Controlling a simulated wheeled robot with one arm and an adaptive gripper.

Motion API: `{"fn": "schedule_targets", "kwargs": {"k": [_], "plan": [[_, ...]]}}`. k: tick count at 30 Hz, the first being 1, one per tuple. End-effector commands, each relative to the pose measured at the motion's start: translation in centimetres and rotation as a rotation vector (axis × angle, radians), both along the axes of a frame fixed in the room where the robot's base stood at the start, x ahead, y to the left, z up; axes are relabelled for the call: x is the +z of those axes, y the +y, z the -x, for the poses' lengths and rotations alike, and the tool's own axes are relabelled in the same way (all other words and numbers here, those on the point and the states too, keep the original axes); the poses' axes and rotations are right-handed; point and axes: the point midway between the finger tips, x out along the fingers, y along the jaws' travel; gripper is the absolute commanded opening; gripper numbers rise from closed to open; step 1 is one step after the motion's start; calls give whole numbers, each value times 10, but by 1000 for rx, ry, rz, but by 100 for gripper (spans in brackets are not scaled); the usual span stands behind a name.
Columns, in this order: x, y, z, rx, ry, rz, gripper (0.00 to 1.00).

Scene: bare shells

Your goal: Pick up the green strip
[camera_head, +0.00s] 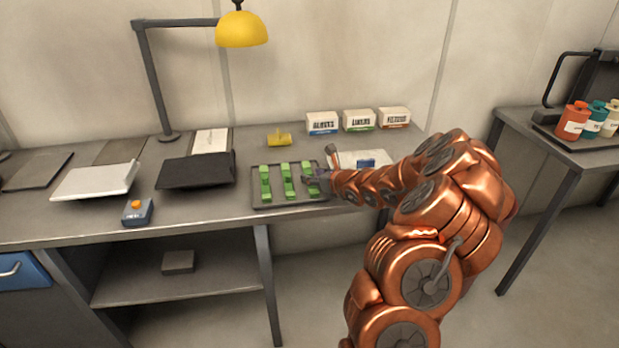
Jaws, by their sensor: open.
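Three green strips lie side by side in a dark shallow tray (277,205) on the workbench: a left strip (265,184), a middle strip (288,181) and a right strip (309,172). My gripper (318,180) is open at the tray's right side, at or just above the right strip. It hides part of that strip, and I cannot tell whether it touches it.
A black device (197,171), a white device (96,181) and a small box with an orange button (137,211) stand left of the tray. Behind it are a yellow object (279,139) and three labelled boxes (359,120). A yellow lamp (241,30) hangs above.

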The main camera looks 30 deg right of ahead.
Motion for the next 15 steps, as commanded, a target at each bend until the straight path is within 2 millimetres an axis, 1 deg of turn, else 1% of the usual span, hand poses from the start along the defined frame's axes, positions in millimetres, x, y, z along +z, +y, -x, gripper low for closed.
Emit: {"fn": "schedule_targets", "kwargs": {"k": [3, 6, 14, 15], "plan": [[-4, 0, -8, 0, 2, 1, 49], [-5, 0, -11, -1, 1, 2, 49], [-5, 0, -12, -1, 0, 2, 49], [-5, 0, -12, -1, 0, 2, 45]]}}
